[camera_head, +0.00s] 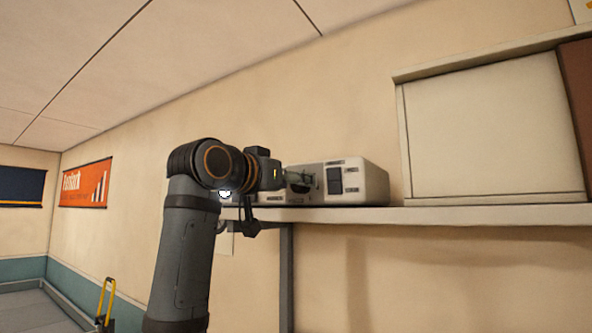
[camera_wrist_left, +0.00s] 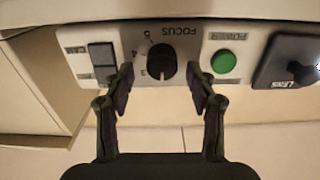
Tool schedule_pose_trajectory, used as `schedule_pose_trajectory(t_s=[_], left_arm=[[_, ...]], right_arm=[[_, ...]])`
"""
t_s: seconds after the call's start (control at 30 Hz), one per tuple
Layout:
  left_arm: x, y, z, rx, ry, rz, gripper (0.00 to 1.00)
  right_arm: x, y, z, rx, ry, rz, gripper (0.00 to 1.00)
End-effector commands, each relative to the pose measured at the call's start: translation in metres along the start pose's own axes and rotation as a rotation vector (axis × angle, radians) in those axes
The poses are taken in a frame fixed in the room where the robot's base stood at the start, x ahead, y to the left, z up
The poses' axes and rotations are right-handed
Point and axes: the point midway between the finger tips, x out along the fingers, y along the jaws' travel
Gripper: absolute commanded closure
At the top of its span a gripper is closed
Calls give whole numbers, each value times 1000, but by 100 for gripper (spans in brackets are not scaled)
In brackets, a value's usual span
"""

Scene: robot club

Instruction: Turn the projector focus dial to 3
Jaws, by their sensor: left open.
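The projector (camera_head: 372,183) is a pale box on a wall shelf in the head view. In the left wrist view its front panel (camera_wrist_left: 192,50) appears upside down. The black focus dial (camera_wrist_left: 162,62) sits under the FOCUS lettering, with small numbers including 5, 4 and 3 to its left. I cannot tell which number it points to. My left gripper (camera_wrist_left: 163,84) is open, its two fingers to either side of the dial's lower part, with gaps visible. In the head view the left gripper (camera_head: 304,180) is at the projector's front. My right gripper is out of view.
A green POWER button (camera_wrist_left: 224,62) and the dark lens (camera_wrist_left: 289,62) are right of the dial in the wrist view; a dark rocker switch (camera_wrist_left: 101,54) is left. The shelf (camera_head: 440,215) runs under the projector. A cream box-like compartment (camera_head: 490,130) stands to the right.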

Motion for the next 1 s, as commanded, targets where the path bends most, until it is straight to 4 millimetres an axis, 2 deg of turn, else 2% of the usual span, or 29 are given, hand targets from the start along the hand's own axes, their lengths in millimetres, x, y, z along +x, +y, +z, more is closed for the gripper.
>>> schedule_pose_trajectory(t_s=[0.03,0.13,0.43,0.8,1.0], left_arm=[[6,0,-3,-1,-2,1,43],[14,0,-1,-1,-2,-1,43],[16,0,1,0,1,-1,45],[16,0,1,0,0,-1,95],[16,0,1,12,0,-1,97]], right_arm=[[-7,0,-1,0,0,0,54],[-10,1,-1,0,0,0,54],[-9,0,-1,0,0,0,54],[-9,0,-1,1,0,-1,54],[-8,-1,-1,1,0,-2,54]])
